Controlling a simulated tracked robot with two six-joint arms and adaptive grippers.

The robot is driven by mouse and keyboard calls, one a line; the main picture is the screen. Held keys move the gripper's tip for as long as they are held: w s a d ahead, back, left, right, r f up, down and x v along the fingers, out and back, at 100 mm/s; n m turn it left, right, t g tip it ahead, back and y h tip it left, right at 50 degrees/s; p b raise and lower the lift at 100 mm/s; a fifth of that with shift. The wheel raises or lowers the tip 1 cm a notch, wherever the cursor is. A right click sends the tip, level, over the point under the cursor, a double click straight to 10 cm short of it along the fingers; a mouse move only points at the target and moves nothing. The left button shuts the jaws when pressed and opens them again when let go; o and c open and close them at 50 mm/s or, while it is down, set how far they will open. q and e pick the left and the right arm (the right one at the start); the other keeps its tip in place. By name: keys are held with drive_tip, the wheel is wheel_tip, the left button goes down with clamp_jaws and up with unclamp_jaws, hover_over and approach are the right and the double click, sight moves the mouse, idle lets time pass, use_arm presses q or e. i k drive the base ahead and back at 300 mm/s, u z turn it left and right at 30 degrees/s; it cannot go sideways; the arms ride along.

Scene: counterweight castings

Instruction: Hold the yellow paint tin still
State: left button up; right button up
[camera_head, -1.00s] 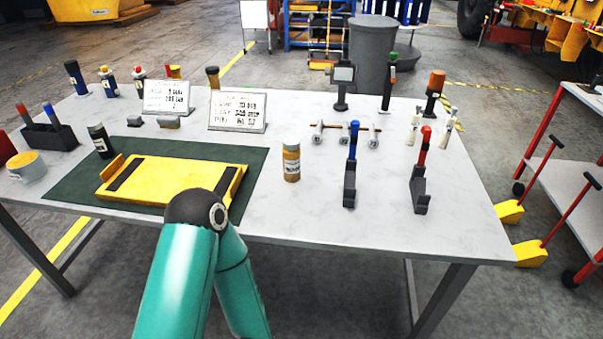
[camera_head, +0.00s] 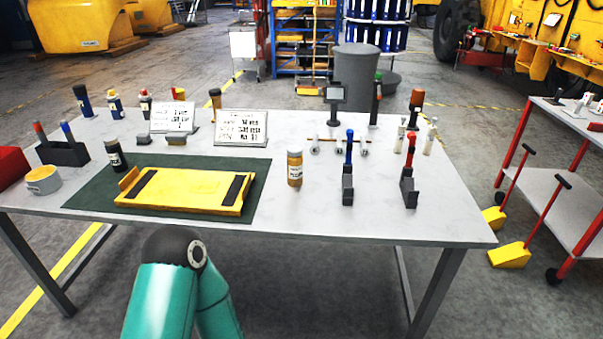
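The paint tin (camera_head: 44,184) stands upright at the left end of the table, a short grey tin with a yellow-orange top. Nothing touches it that I can see, apart from a red box close on its left. Neither of my grippers shows in the head view. Only a teal arm link of mine with a dark joint shows at the bottom, in front of the table and well to the right of the tin.
The white table (camera_head: 400,215) carries a yellow plate (camera_head: 185,190) on a green mat (camera_head: 90,198). A dark bottle (camera_head: 116,155) and a black holder (camera_head: 62,152) stand near the tin. A red box (camera_head: 10,165) lies left. An amber jar (camera_head: 294,170) stands right of the mat.

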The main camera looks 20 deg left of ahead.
sight(294, 165)
drive_tip(key=u, duration=0.1)
drive_tip(key=i, duration=0.85)
